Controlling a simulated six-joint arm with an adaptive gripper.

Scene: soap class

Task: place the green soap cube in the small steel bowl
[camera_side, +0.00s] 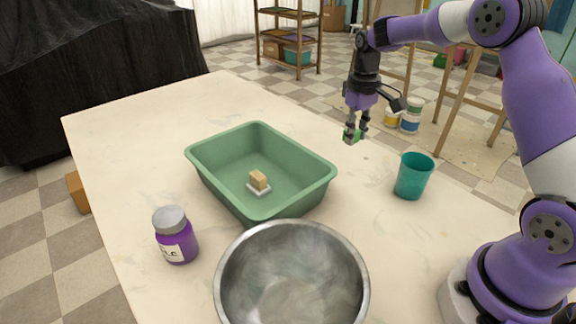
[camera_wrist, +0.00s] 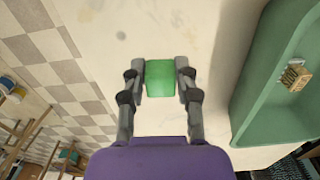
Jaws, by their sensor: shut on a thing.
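The green soap cube (camera_side: 351,134) is between the fingers of my gripper (camera_side: 356,132). In the side view it is up beside the far edge of the table, to the right of the green tub. In the wrist view the cube (camera_wrist: 160,78) sits between both fingertips, and my gripper (camera_wrist: 160,80) is shut on it. The steel bowl (camera_side: 232,262) stands at the front of the table in the side view, well away from my gripper. The bowl is not in the wrist view.
A green tub (camera_side: 208,172) holds a tan block (camera_side: 259,179) on a small white dish. A purple jar (camera_side: 176,240) with a grey lid stands to the left of the bowl. A teal cup (camera_side: 413,177) stands right of the tub. The table's left part is clear.

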